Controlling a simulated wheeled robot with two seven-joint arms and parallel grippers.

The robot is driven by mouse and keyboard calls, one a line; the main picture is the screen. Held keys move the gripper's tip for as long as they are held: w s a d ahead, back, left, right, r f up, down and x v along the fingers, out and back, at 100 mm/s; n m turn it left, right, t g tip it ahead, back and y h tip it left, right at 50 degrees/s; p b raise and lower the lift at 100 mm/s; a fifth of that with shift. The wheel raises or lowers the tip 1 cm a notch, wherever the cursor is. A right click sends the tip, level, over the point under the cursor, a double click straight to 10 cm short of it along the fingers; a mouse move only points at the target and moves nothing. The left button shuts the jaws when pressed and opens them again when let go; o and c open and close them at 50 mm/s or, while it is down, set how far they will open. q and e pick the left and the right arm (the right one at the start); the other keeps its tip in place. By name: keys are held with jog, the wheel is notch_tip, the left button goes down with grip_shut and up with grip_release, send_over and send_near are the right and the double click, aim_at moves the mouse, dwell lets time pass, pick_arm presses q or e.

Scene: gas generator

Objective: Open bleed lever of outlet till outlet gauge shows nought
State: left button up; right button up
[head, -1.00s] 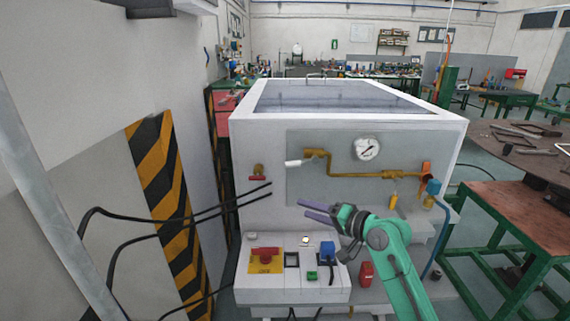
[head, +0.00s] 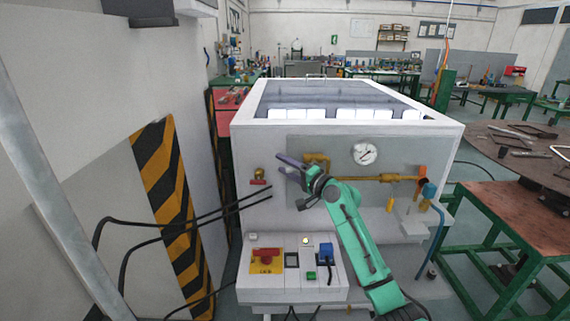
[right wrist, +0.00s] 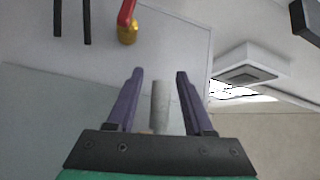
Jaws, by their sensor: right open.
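The generator's front panel (head: 420,158) carries a brass pipe (head: 352,179) and a round white gauge (head: 364,153); its needle reading is too small to tell. My right gripper (head: 283,166) is at the left end of the pipe, where it hides the white-handled lever in the head view. In the right wrist view the open purple fingers (right wrist: 160,74) stand on either side of a pale grey handle (right wrist: 160,103), with gaps at both sides. A red-handled brass valve (head: 258,176) sits to the left; it also shows in the right wrist view (right wrist: 127,28). My left gripper is out of view.
A control box (head: 300,295) with a red switch (head: 265,256) and a blue plug (head: 326,250) stands below the arm. Black cables (head: 190,222) run in from the left. A green-framed table (head: 500,215) stands at the right.

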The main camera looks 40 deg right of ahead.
grip_shut()
dwell(1.4)
